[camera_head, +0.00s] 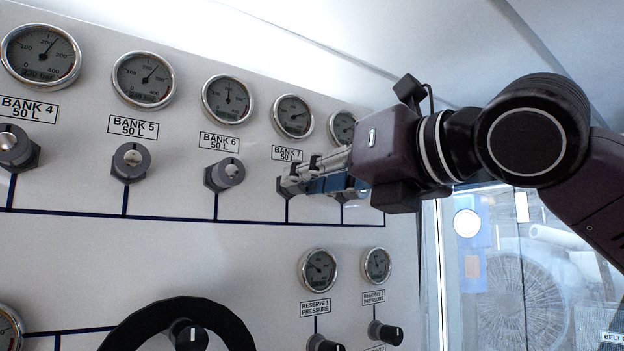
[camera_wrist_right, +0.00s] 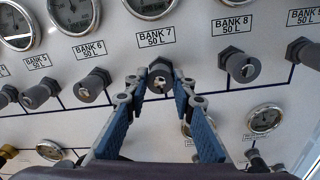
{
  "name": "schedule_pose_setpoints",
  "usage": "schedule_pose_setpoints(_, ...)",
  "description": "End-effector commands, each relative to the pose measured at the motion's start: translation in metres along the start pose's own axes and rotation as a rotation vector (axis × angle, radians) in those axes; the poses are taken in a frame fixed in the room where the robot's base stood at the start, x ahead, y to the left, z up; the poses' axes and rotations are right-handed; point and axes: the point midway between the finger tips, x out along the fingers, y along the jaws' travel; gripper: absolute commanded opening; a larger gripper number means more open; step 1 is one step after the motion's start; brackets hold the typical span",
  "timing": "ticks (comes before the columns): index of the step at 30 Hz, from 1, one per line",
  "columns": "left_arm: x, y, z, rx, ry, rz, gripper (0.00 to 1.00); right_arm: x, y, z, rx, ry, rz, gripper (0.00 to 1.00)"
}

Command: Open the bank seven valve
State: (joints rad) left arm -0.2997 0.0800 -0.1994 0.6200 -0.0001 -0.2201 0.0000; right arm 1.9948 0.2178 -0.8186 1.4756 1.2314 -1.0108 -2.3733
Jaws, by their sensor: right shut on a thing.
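The bank seven valve is a small grey knob (camera_wrist_right: 158,82) under the "BANK 7 50 L" label (camera_wrist_right: 150,38) in the right wrist view. In the head view the label (camera_head: 287,154) shows, while the knob is mostly hidden behind my fingers. My right gripper (camera_head: 290,183) reaches in from the right at the knob. In the right wrist view its two blue-padded fingers (camera_wrist_right: 159,92) stand on either side of the knob, with their tips closed against it. My left gripper is in neither view.
Neighbouring knobs for bank 6 (camera_wrist_right: 90,85) and bank 8 (camera_wrist_right: 242,67) sit close on both sides. Round gauges (camera_head: 228,100) line the panel above. Below are a black handwheel (camera_head: 180,310) and a reserve gauge (camera_head: 318,269). A window (camera_head: 510,270) is at right.

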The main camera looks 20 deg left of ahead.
Motion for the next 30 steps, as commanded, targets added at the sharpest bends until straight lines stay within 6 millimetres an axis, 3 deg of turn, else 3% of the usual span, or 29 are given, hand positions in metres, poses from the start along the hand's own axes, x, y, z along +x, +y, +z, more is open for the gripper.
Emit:
schedule_pose_setpoints(9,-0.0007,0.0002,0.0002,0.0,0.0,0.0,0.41,-0.0021,0.0008,0.0068,-0.105,-0.01,0.0,0.0)
schedule_pose_setpoints(24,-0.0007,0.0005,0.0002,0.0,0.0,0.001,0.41,-0.0022,0.0009,0.0072,-0.122,-0.01,-0.001,0.0)
schedule_pose_setpoints(25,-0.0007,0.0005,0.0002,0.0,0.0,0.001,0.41,-0.0022,0.0009,0.0073,-0.122,-0.01,-0.001,0.25)
schedule_pose_setpoints(30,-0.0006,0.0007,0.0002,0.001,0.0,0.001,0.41,-0.0014,0.0007,0.0049,-0.121,-0.005,-0.001,0.41)
